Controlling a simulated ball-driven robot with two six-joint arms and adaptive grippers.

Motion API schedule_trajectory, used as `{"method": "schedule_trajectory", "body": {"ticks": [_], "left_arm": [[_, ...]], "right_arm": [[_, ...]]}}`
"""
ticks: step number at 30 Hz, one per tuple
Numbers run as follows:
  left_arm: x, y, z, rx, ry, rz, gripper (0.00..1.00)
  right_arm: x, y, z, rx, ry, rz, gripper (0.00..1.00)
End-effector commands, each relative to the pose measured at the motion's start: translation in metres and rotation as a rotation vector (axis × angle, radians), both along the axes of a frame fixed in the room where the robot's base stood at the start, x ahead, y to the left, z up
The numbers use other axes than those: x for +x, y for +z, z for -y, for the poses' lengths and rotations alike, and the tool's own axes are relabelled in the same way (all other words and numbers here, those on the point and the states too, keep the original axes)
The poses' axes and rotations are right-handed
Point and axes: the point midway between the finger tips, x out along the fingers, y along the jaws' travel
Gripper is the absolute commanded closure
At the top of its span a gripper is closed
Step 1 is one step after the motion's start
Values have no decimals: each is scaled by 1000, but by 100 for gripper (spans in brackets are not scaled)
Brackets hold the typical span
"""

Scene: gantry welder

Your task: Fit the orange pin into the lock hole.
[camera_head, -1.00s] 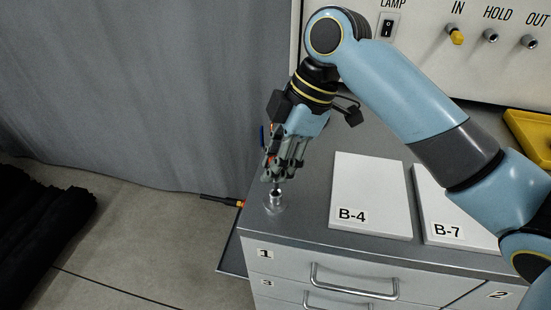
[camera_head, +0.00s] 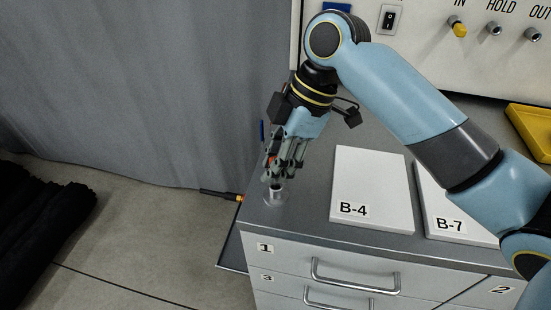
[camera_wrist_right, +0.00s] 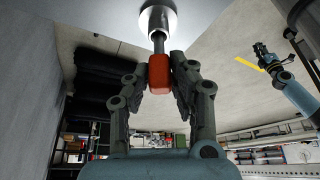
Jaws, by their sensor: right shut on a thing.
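My right gripper (camera_head: 272,178) is shut on the orange pin, just above the lock hole's metal collar (camera_head: 276,195) at the cabinet top's near left corner. In the right wrist view the pin's red-orange grip (camera_wrist_right: 159,76) is between the fingers (camera_wrist_right: 160,88). Its grey shank points at the bright collar (camera_wrist_right: 158,18) and its end meets the collar's dark opening. The tip is hidden, so I cannot tell how deep it sits. A small blue arm, likely my left, shows at the right of the wrist view; its gripper (camera_wrist_right: 262,48) is too small to read.
White plates B-4 (camera_head: 372,180) and B-7 (camera_head: 455,208) lie right of the collar. A panel with a switch (camera_head: 389,19) and sockets stands behind. A yellow tray (camera_head: 533,130) is at right. A black cable end (camera_head: 220,194) lies beside the cabinet's left edge.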

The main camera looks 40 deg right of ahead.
Motion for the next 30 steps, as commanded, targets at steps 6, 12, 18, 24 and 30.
{"method": "schedule_trajectory", "body": {"ticks": [6, 12, 18, 24, 30], "left_arm": [[0, -3, 0, 0, 0, 0, 100], [0, -6, 0, 0, 0, 0, 100], [0, -8, 0, 0, 0, 0, 100], [0, -10, 0, 0, 0, 0, 100], [0, -10, 0, 0, 0, 0, 100]], "right_arm": [[0, -6, 0, 0, -1, -1, 100], [0, -11, 0, 0, -1, -1, 100], [0, -16, 0, 1, -1, -1, 100], [0, -21, 0, 1, -1, -1, 100], [0, -21, 0, 1, 0, 0, 57]]}}
